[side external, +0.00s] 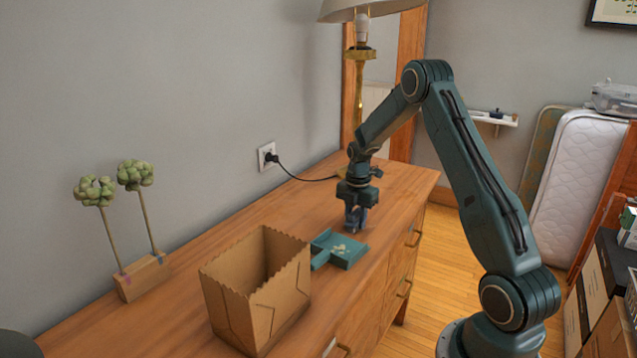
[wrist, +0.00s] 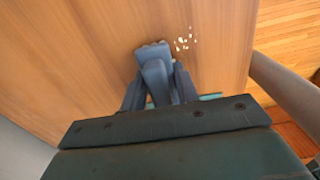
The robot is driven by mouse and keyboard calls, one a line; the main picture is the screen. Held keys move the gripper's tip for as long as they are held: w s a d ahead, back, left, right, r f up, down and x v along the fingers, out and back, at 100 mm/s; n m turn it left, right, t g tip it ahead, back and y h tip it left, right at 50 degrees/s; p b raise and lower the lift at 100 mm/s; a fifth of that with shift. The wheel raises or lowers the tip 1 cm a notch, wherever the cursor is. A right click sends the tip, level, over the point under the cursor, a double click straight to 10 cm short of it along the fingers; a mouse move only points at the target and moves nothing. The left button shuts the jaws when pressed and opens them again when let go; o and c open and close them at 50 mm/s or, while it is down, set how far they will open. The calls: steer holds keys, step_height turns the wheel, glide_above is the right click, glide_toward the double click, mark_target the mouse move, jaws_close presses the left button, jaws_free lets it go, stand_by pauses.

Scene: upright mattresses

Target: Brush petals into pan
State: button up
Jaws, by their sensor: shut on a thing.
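My gripper (side external: 355,208) points down over the wooden dresser top, shut on a blue-grey brush (wrist: 155,65), whose head is at or just above the wood. The teal pan (side external: 346,260) lies on the dresser just nearer the camera than the brush, its handle toward the cardboard box. Several pale bits that look like petals show on the pan in the side view. In the wrist view, several whitish petals (wrist: 184,40) lie on bare wood to the right of the brush head. The pan is mostly hidden there; only a teal sliver (wrist: 210,97) shows behind my gripper.
An open cardboard box (side external: 262,312) stands beside the pan's handle. A wooden block with two green-topped stems (side external: 145,277) stands near the wall. A brass lamp (side external: 360,75) and its cord (side external: 305,179) are behind my gripper. The dresser's front edge drops to the right.

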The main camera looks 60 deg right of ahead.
stand_by(0.4)
steer(key=shift+s+a+f, duration=0.1)
steer(key=shift+s+a, duration=0.25)
steer(key=shift+s, duration=0.1)
steer(key=shift+w, duration=0.9)
steer(key=shift+s, duration=0.15)
steer(key=shift+s+d+r, duration=0.1)
steer(key=shift+s+d, duration=0.2)
steer(key=shift+s, duration=0.45)
steer(key=shift+s+d+r, duration=0.1)
steer(key=shift+s+d, duration=0.2)
steer(key=shift+s, duration=0.45)
